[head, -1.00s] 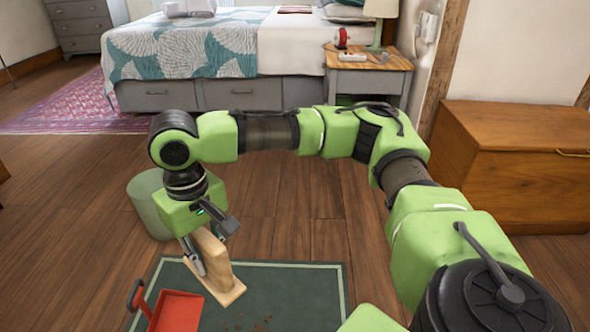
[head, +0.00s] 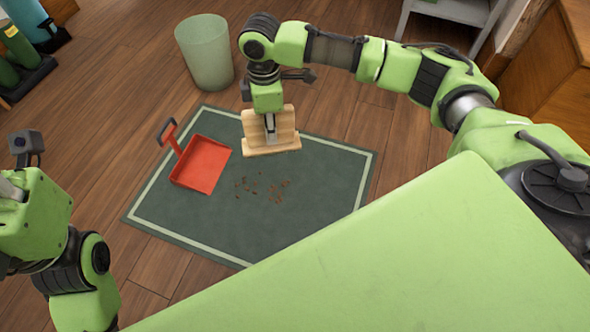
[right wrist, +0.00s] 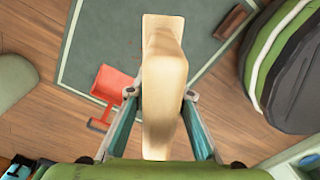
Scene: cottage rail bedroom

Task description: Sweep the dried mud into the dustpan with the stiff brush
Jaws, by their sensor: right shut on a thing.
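The stiff brush (head: 270,150), a pale wooden block with an upright handle, is held in my right gripper (head: 270,132) over the far edge of the green mat. In the right wrist view the brush (right wrist: 163,75) stands between the two fingers of the gripper (right wrist: 160,95), which are shut on it. Its bristles are hidden, and I cannot tell whether it touches the mat. The red dustpan (head: 203,165) lies on the mat to the left of the brush. Dried mud crumbs (head: 275,190) lie scattered on the mat right of the pan and nearer than the brush. My left gripper is not visible.
The green mat (head: 310,215) with a pale border lies on the wood floor. A pale green bin (head: 207,55) stands behind it. Boots on a dark tray (head: 25,80) stand at far left, and a wooden chest (head: 560,70) at far right.

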